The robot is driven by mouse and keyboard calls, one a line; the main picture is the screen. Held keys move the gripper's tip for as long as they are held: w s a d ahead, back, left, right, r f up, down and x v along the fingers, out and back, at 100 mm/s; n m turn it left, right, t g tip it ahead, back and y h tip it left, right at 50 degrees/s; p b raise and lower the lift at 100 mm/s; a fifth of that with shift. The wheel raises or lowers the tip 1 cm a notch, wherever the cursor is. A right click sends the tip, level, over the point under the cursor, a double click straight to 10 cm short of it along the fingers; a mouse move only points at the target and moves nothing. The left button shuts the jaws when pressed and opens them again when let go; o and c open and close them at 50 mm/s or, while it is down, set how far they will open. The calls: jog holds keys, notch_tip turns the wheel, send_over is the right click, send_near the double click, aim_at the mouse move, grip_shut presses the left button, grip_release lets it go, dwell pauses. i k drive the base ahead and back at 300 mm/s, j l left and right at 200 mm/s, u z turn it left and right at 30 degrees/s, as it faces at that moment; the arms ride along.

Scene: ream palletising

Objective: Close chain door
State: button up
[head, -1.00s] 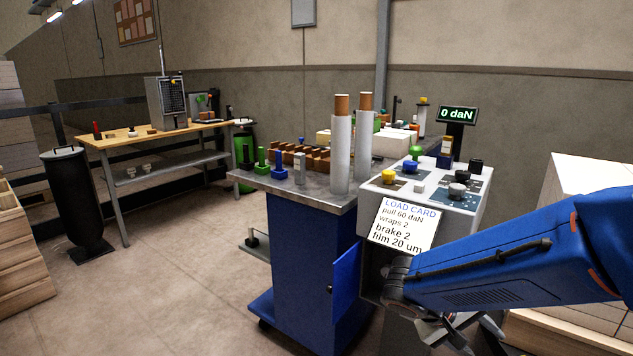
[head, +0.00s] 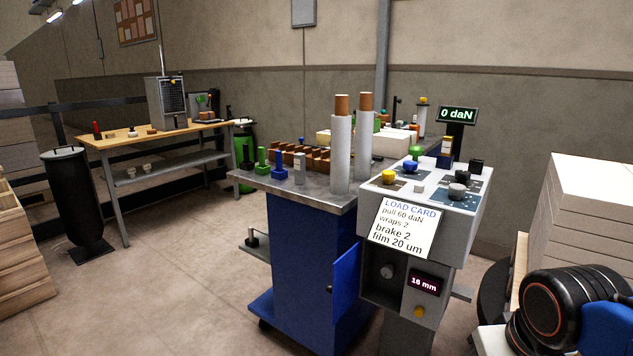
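A blue door panel (head: 346,284) stands swung out at the left edge of the grey machine column, beside the blue cabinet (head: 302,270). It has a small dark handle on its left edge. No label names the chain door; this panel is the only open door I see. My gripper is out of view. Only part of my arm shows at the lower right, clear of the door.
The control console (head: 432,205) with knobs and a load card (head: 404,228) sits above the recess. Two white film rolls (head: 341,150) stand on the cabinet top. White stacked blocks (head: 590,215) stand at the right. Open floor (head: 180,295) lies left of the cabinet.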

aim_at(343, 287)
jog(key=j+z, duration=0.1)
jog(key=z, duration=0.3)
jog(key=i+j+z, duration=0.1)
jog(key=j+z, duration=0.15)
jog(key=j, duration=0.15)
jog(key=i+j+z, duration=0.2)
jog(key=j, duration=0.2)
jog(key=j+z, duration=0.25)
jog(key=j, duration=0.15)
jog(key=j+z, duration=0.1)
jog(key=j, duration=1.65)
jog(key=k+l+z, duration=0.2)
jog(key=l, duration=0.2)
jog(key=i+l+z, duration=0.1)
jog(key=l+z, duration=0.15)
